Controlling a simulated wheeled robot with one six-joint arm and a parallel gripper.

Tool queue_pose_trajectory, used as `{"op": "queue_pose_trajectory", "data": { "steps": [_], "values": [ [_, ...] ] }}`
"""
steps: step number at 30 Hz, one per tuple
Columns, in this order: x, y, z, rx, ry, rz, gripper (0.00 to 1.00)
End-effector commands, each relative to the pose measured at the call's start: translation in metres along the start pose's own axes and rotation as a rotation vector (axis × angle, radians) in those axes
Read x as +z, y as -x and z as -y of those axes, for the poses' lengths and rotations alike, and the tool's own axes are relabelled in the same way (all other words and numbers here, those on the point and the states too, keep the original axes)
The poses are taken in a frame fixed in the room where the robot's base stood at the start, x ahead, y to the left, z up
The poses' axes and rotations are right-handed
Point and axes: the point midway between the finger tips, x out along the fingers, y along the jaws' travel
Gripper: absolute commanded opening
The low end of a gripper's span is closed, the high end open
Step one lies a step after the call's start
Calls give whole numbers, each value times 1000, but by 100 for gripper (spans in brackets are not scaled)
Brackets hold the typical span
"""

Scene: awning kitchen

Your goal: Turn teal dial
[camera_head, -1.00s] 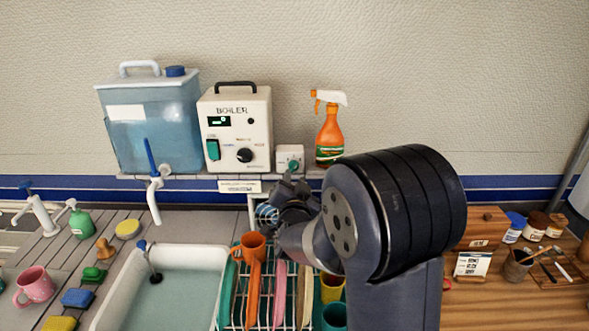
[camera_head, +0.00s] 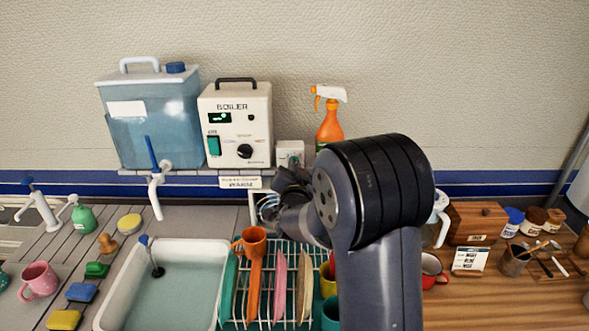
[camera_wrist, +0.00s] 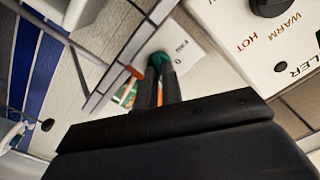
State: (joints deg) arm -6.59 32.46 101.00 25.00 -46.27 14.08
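The teal dial (camera_wrist: 158,61) is on the front of a small white box (camera_wrist: 183,45) with a printed label and a 0 mark. The box stands right of the boiler in the head view (camera_head: 290,149). In the wrist view, the two dark fingertips of my gripper (camera_wrist: 159,72) are close together at the dial, with a narrow gap between them. They appear closed on the dial, but their tips partly hide the contact. In the head view, my gripper (camera_head: 290,170) is just in front of the box and covers most of the dial.
The white boiler (camera_head: 236,125) with a black knob and green switch is close on the left. An orange spray bottle (camera_head: 330,125) stands on the right. Below are a dish rack (camera_head: 293,250) with plates and cups, and a sink (camera_head: 190,290).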

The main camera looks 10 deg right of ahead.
Motion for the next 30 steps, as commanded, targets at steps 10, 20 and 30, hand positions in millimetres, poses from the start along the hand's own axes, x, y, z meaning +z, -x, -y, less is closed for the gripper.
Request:
{"op": "queue_pose_trajectory", "data": {
  "steps": [10, 20, 30],
  "values": [
    [0, 0, 0, 0, -2, 0, 0],
    [4, 0, -3, -2, -95, -4, 0],
    [4, 0, -4, -3, -303, -4, 0]
  ]
}}
